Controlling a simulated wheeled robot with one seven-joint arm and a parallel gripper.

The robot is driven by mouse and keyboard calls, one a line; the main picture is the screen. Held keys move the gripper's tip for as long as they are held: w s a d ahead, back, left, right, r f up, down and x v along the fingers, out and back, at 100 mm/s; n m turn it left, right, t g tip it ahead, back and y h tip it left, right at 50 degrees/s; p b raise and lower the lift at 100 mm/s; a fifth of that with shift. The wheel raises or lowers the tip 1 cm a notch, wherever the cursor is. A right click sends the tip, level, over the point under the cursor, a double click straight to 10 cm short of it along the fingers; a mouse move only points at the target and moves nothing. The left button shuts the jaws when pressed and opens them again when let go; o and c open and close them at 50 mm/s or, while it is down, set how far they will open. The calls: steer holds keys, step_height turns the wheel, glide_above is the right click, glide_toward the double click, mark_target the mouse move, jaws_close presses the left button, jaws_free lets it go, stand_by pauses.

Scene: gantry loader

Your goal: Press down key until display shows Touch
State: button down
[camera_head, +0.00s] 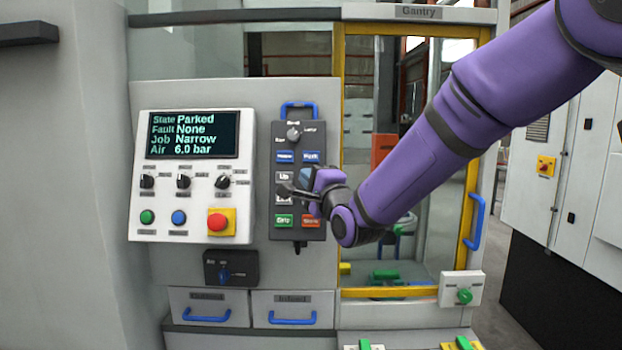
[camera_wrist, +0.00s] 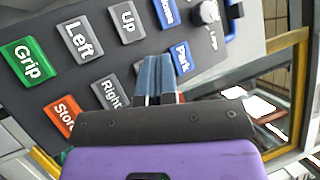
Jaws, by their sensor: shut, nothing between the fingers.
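The display (camera_head: 194,135) in the head view reads State Parked, Fault None, Job Narrow, Air 6.0 bar. The dark key pendant (camera_head: 285,228) hangs right of it and fills much of the wrist view (camera_wrist: 52,15). My gripper (camera_head: 305,176) is shut and empty in front of the pendant's right key column; it also shows in the wrist view (camera_wrist: 158,65). Its fingers cover the spot between the Park key (camera_wrist: 182,57) and the Right key (camera_wrist: 111,94), beside the Up key (camera_wrist: 127,20). No key marked Down is visible. Whether the fingertips touch the pendant cannot be told.
The Left key (camera_wrist: 83,40), green Grip key (camera_wrist: 27,65) and orange Store key (camera_wrist: 65,118) lie close by. A mode knob (camera_head: 293,133) sits at the pendant's top. A red stop button (camera_head: 217,222) is on the white panel. A yellow-framed door (camera_head: 472,170) stands right.

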steer(key=shift+w+f, duration=0.1)
steer(key=shift+w, duration=0.05)
stand_by(0.5)
steer(key=shift+w, duration=0.25)
steer(key=shift+w+f, duration=0.2)
steer(key=shift+w, duration=0.15)
stand_by(0.8)
steer(key=shift+s+r, duration=0.3)
steer(key=shift+s, duration=0.45)
steer(key=shift+s, duration=0.1)
steer(key=s, duration=0.1)
steer(key=s+r, duration=0.1)
steer(key=s, duration=0.2)
steer(key=shift+s+a+r, duration=0.1)
steer(key=shift+s+r, duration=0.15)
steer(key=shift+r, duration=0.1)
stand_by(0.7)
